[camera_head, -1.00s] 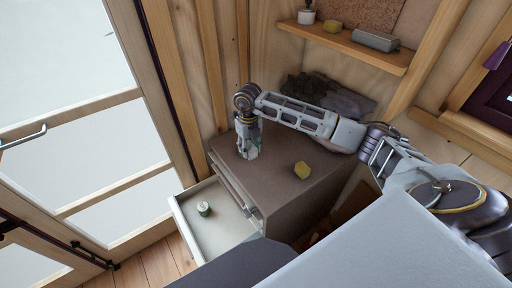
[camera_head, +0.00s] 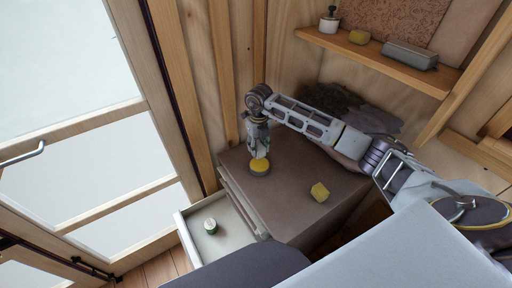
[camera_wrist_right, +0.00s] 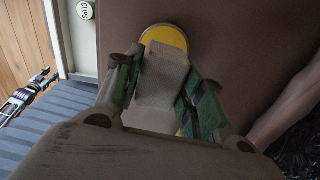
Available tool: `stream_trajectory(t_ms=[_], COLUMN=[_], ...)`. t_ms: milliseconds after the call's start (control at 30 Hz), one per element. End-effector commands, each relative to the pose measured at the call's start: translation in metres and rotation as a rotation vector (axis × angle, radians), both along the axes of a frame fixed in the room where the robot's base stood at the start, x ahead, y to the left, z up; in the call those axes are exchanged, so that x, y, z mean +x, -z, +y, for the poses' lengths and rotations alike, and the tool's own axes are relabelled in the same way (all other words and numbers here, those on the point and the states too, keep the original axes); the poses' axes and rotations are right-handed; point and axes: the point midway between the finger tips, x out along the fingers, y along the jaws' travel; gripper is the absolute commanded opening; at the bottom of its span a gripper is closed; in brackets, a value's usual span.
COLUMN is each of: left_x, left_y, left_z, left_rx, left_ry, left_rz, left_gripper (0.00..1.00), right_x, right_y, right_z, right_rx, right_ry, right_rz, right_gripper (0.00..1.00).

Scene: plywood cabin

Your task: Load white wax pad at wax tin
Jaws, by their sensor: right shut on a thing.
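The wax tin (camera_head: 260,167), a round tin with a yellow top, stands on the brown cabinet top near its left edge. It also shows in the right wrist view (camera_wrist_right: 165,38), just beyond my fingertips. My right gripper (camera_head: 261,152) is right above or at the tin, pointing down. In the right wrist view my gripper (camera_wrist_right: 160,88) is shut on the pale wax pad (camera_wrist_right: 162,78), which overlaps the near part of the yellow face. I cannot tell whether the pad touches the tin.
The open drawer (camera_head: 233,229) holds a small round labelled container (camera_head: 210,226). A wall shelf (camera_head: 385,64) carries a bottle, a yellow block and a grey case. Dark cloth lies at the cabinet's back.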

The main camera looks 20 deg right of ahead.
Motion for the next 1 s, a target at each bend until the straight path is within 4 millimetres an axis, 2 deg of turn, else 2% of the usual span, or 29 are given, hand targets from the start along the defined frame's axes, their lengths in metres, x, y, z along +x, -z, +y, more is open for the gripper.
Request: stream_trajectory(t_ms=[200,400,733,1000], left_x=[-0.018,-0.025,-0.014,-0.004], left_y=[0.001,0.002,0.002,0.009], left_z=[0.001,0.001,0.0,0.001], left_rx=[0.0,0.002,0.001,0.001], left_ry=[-0.001,-0.001,0.0,0.0], left_rz=[0.02,0.031,0.017,0.004], left_gripper=[0.4,0.4,0.4,0.4], right_x=[-0.002,-0.002,-0.002,-0.002], right_y=[0.002,0.001,0.003,0.015], right_z=[-0.006,-0.006,-0.006,-0.006], right_rx=[0.0,0.0,0.0,0.0], right_ry=[-0.01,-0.017,-0.016,-0.016], right_rz=[0.001,0.001,0.001,0.001], right_gripper=[0.2,0.2,0.2,0.2])
